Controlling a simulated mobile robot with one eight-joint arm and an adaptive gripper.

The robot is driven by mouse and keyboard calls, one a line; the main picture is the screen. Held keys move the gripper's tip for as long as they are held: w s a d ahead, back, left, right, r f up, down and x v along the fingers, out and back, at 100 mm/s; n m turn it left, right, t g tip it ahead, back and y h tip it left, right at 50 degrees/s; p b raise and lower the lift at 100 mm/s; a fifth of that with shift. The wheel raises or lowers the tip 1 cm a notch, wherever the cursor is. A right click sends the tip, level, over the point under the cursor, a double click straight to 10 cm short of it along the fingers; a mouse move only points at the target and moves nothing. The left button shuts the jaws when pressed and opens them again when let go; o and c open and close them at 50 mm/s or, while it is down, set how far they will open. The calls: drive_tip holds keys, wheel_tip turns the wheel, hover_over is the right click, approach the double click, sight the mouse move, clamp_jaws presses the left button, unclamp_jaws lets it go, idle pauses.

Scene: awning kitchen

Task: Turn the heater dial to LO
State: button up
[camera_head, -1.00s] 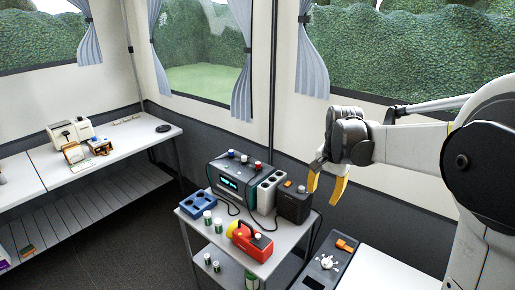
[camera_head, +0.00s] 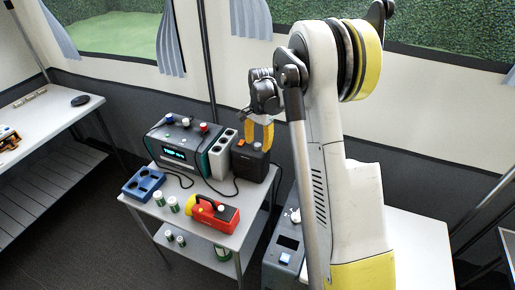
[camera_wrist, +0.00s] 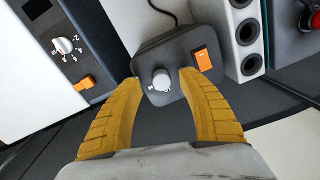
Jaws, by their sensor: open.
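A dark box (camera_head: 250,163) with an orange switch stands at the right end of the small table. In the wrist view the box (camera_wrist: 180,50) shows a light grey dial (camera_wrist: 161,84) on its face, with small marks too blurred to read, and the orange switch (camera_wrist: 203,59) to its right. My gripper (camera_head: 260,140) is open, with its yellow fingers over the box. In the wrist view the fingertips lie on either side of the dial; I cannot tell whether they touch it. No heater label is readable.
A separate panel (camera_wrist: 38,50) has a numbered dial (camera_wrist: 67,46) and orange switch. A grey socket block (camera_head: 222,155), a teal-black display unit (camera_head: 180,150), a red-yellow torch (camera_head: 213,214), a blue tray (camera_head: 143,183) and green-white cans share the table (camera_head: 180,232).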

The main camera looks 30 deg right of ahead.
drive_tip(key=shift+w+f, duration=0.1)
drive_tip(key=shift+f, duration=0.5)
clamp_jaws()
